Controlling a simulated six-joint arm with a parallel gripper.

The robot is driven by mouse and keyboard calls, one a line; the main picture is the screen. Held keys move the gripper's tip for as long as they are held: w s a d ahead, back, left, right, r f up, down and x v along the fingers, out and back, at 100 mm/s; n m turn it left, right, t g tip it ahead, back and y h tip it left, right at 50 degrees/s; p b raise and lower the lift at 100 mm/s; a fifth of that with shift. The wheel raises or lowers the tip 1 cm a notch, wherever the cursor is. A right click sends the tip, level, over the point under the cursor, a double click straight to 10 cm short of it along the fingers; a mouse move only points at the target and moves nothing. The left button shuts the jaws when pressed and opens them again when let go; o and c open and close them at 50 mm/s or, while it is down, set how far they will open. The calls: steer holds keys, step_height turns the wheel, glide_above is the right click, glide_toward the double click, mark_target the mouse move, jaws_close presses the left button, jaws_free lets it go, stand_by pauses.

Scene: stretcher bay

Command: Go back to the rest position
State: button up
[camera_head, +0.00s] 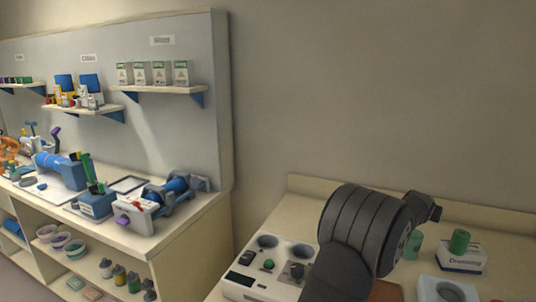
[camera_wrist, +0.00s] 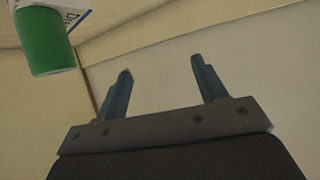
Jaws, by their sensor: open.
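My gripper (camera_wrist: 161,90) is open in the wrist view, with its two dark fingers spread apart and nothing between them. Behind the fingers is a plain pale surface. In the head view my dark arm rises over the right-hand counter, and its end (camera_head: 432,207) points right; the fingers cannot be made out clearly there. A green cylinder (camera_wrist: 46,42) shows at the upper left of the wrist view, apart from the fingers, beside a white box with blue print (camera_wrist: 70,8).
On the right counter (camera_head: 300,195), a green cylinder (camera_head: 459,241) stands on a white box (camera_head: 460,259). A grey-white device with round wells (camera_head: 262,284) sits left of my arm, and a white tray (camera_head: 428,288) right of it. A workbench with shelves (camera_head: 190,228) stands at left.

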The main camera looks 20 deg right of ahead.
steer(key=w+a+f+n+y, duration=0.35)
steer(key=w+a, duration=0.65)
steer(key=w, duration=0.4)
steer(key=w+a+f+n+g+y, duration=0.2)
steer(key=w+a, duration=0.4)
steer(key=a, duration=0.6)
steer(key=w+a+f+n+g+y, duration=0.2)
steer(key=w+a, duration=0.5)
steer(key=a, duration=0.5)
steer(key=w+a+f+n+g+y, duration=0.1)
steer(key=w+a+f+n+y, duration=0.2)
steer(key=w+a, duration=0.4)
steer(key=a+y, duration=0.1)
steer(key=a, duration=0.4)
steer(key=shift+w+a+n+g+y, duration=0.15)
steer(key=shift+a+n+g+y, duration=0.05)
steer(key=shift+n+g+y, duration=0.2)
